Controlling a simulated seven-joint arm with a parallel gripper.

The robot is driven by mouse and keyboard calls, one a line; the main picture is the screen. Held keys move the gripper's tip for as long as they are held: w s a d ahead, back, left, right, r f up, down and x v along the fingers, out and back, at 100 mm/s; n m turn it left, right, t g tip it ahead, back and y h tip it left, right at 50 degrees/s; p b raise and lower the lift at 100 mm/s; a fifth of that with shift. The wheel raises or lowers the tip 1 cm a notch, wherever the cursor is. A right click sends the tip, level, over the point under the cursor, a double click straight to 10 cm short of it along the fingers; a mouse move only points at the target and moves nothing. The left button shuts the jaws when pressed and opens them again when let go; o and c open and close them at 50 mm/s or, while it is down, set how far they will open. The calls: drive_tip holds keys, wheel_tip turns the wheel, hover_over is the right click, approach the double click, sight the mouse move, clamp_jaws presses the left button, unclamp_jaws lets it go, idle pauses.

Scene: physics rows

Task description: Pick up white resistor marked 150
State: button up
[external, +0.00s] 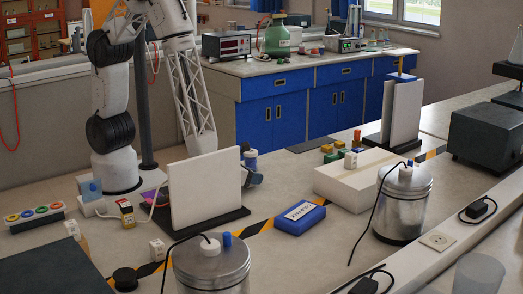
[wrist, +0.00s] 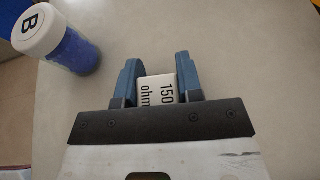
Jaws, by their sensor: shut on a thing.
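The white resistor (wrist: 157,88) marked "150 ohm" sits between the two blue fingers of my gripper (wrist: 157,82) in the wrist view. The fingers are shut on its sides and its printed face is toward the camera.
White blocks (external: 158,250), a blue box (external: 300,217) and metal canisters (external: 402,205) stand nearby. The bench right of the fingers is clear.

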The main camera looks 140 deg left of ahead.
drive_tip(key=shift+r, duration=1.4)
drive_tip(key=shift+s+d+r, duration=0.15)
drive_tip(key=shift+s+r, duration=0.05)
drive_tip(key=shift+r, duration=0.1)
drive_tip(key=s+d, duration=0.2)
drive_tip(key=s, duration=0.2)
drive_tip(key=s+d+r, duration=0.1)
drive_tip(key=s+d, duration=0.2)
drive_tip(key=s, duration=0.2)
drive_tip(key=s+d, duration=0.3)
drive_tip(key=s, duration=0.1)
drive_tip(key=shift+s+r, duration=0.15)
